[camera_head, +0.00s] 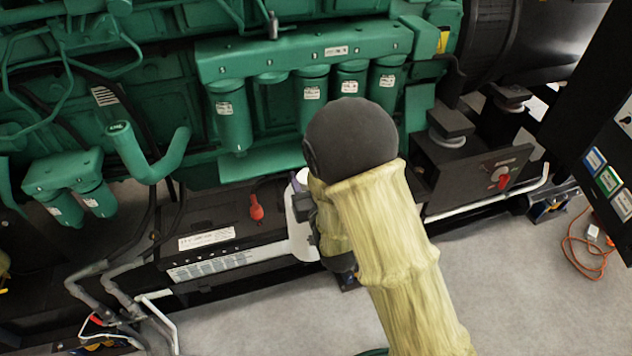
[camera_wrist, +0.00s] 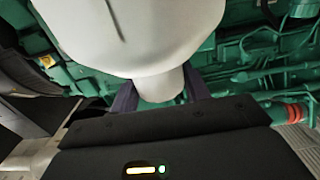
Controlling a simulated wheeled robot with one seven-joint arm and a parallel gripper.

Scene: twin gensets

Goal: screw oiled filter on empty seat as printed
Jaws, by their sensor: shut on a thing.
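In the head view, a green header (camera_head: 300,50) on the engine carries several green canister filters with white labels, including a left one (camera_head: 230,117) and one right of the gap (camera_head: 312,97). Between these two a short round seat (camera_head: 271,77) shows with no canister under it. My gripper (camera_head: 297,188) is low in front of the engine, partly hidden by my arm. In the wrist view my gripper (camera_wrist: 160,92) is shut on the narrow neck of a smooth white rounded thing (camera_wrist: 140,35). I cannot make out a loose filter; the label print is too small to read.
A black battery box (camera_head: 215,240) with a red cap (camera_head: 256,208) lies below the header. Two smaller green canisters (camera_head: 80,205) hang at left. A red switch (camera_head: 503,179) is on a dark box at right.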

